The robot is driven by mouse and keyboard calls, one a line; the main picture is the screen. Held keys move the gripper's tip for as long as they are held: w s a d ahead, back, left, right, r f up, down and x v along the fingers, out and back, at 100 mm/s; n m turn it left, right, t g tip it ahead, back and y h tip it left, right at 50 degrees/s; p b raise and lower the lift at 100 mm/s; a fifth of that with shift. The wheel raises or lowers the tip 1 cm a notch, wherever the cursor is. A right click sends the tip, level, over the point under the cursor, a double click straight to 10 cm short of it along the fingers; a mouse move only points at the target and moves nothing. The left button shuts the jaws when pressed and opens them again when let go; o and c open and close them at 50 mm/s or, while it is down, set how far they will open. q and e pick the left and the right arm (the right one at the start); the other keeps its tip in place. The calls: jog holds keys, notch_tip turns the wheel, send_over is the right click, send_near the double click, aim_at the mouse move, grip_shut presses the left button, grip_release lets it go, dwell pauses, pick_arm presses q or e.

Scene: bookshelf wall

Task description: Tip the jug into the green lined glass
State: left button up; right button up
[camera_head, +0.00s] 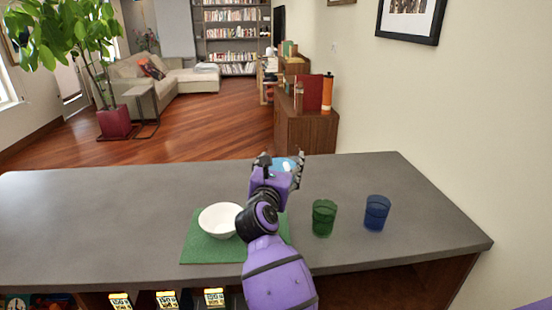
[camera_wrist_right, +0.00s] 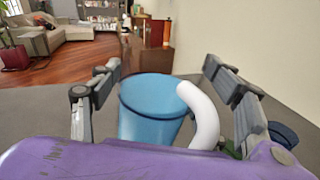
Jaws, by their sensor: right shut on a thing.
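The jug, blue with a thick white handle (camera_wrist_right: 203,115), sits between the fingers of my right gripper (camera_wrist_right: 162,72) in the right wrist view, and the gripper is shut on it. In the head view only a small blue and white patch of the jug (camera_head: 283,165) shows past my right gripper (camera_head: 282,160). Its rim looks roughly level in the wrist view. The green lined glass (camera_head: 324,218) stands upright on the counter, right of and nearer than the gripper. Its inside is too small to read. My left gripper is not in view.
A blue glass (camera_head: 376,213) stands right of the green one. A white bowl (camera_head: 220,219) sits on a green mat (camera_head: 200,248), left of my right arm. The grey counter (camera_head: 100,210) is clear at the left. A wall rises beyond its right end.

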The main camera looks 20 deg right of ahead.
jog(key=shift+s+d+f+m, duration=0.3)
jog(key=shift+d+f+m, duration=0.2)
jog(key=shift+f+m, duration=0.15)
jog(key=shift+s+d+f+m, duration=0.3)
jog(key=shift+d+f+m, duration=0.2)
jog(key=shift+f, duration=0.2)
jog(key=shift+s+d+f+m+b, duration=0.15)
jog(key=shift+d+f+m, duration=0.1)
jog(key=shift+f+m, duration=0.25)
jog(key=shift+s+d+f+m+b, duration=0.15)
jog(key=shift+d+f+m, duration=0.1)
jog(key=shift+f, duration=0.3)
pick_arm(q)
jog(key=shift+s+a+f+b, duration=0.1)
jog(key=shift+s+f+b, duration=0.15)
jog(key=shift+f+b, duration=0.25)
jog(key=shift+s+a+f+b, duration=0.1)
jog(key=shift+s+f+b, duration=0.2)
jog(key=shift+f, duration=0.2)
pick_arm(e)
jog(key=d+m, duration=0.1)
jog(key=s+d+m, duration=0.1)
jog(key=m, duration=0.1)
jog(key=shift+s+f+m, duration=0.1)
jog(key=shift+f+m, duration=0.05)
jog(key=shift+m, duration=0.15)
